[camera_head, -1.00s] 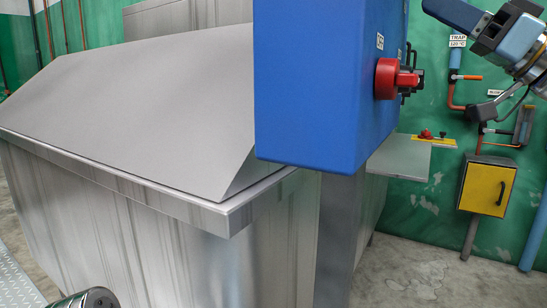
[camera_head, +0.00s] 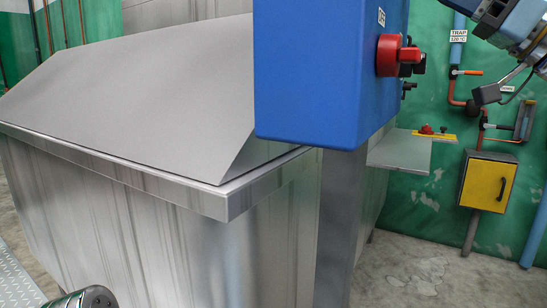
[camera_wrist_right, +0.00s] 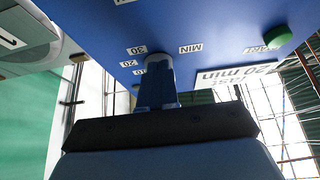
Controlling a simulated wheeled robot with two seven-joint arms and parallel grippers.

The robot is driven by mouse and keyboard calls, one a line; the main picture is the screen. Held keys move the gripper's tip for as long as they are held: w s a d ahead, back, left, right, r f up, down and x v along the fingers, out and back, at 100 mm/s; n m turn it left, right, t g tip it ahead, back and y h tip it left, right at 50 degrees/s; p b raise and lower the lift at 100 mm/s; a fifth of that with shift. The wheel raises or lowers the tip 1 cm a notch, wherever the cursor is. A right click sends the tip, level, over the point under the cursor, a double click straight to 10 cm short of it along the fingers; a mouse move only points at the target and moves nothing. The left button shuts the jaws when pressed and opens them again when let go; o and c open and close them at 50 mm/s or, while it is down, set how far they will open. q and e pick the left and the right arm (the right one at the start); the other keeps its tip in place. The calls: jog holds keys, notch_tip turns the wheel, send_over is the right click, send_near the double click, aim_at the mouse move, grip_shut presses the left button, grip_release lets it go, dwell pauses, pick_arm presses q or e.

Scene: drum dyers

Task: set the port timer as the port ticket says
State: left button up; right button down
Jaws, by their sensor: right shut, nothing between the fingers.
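The blue control box (camera_head: 325,70) hangs at the top centre of the head view. In the right wrist view its blue panel (camera_wrist_right: 105,25) carries a timer scale (camera_wrist_right: 129,63) marked 10, 20 and 30, with a MIN label (camera_wrist_right: 190,48). A white ticket (camera_wrist_right: 237,74) on the panel reads "fast" and "20 min"; its edge is cut off from clear reading. My right gripper (camera_wrist_right: 158,66) is shut and empty, its fingertips at the panel beside the scale numbers. The fingers hide the timer knob and its pointer; I cannot tell whether they touch. My left gripper is not in view.
A green button (camera_wrist_right: 278,35) sits near the ticket. A red rotary switch (camera_head: 388,56) sticks out of the box's side. A grey steel vat (camera_head: 130,190) fills the left. A small shelf (camera_head: 400,152) and a yellow wall box (camera_head: 487,183) stand beyond, with bare floor between.

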jog(key=s+d+b, duration=0.2)
jog(key=s+d, duration=0.1)
jog(key=d, duration=0.2)
jog(key=shift+s+f, duration=0.15)
jog(key=shift+f, duration=0.25)
dwell(0.4)
